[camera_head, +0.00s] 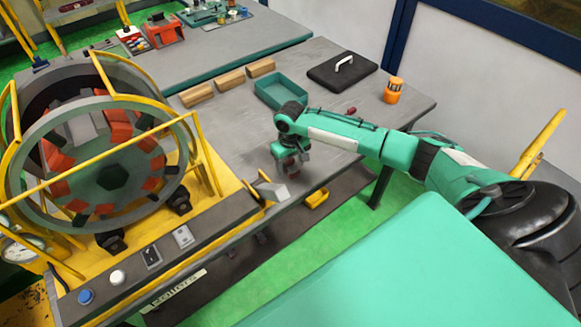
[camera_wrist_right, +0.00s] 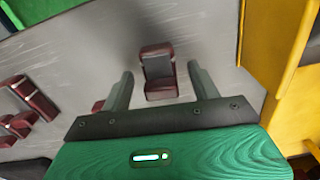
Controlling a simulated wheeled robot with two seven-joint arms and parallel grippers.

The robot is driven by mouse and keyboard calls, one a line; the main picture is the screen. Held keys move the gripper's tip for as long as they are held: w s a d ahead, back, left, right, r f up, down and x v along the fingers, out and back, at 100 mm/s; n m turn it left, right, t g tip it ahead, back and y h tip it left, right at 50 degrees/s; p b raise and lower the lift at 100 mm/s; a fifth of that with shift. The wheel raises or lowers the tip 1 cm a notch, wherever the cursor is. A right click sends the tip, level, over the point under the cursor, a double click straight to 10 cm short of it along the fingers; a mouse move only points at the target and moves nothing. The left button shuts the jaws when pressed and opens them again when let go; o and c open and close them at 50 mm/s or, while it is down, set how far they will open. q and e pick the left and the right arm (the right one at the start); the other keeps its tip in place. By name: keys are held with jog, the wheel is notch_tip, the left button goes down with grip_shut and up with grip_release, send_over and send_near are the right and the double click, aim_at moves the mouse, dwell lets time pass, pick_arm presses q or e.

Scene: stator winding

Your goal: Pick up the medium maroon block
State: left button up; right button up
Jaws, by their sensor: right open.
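A maroon block with a grey middle (camera_wrist_right: 158,75) lies on the grey table in the right wrist view. My right gripper (camera_wrist_right: 160,82) is open, with one finger on each side of this block; I cannot tell whether they touch it. Other maroon blocks lie to the left, one upper (camera_wrist_right: 34,98) and a cluster lower (camera_wrist_right: 14,126). Part of another maroon piece (camera_wrist_right: 98,106) shows beside the left finger. Which block is the medium one is not certain. In the head view my right gripper (camera_head: 288,168) is low at the table's near edge, largely hiding what is there. My left gripper is not in view.
The yellow-framed stator machine (camera_head: 112,175) stands left. On the table are three wooden blocks (camera_head: 231,79), a teal tray (camera_head: 270,99), a black case with a white handle (camera_head: 325,77), an orange container (camera_head: 393,92) and a small dark red piece (camera_head: 351,111).

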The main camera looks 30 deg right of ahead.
grip_shut()
jog(key=shift+r, duration=0.1)
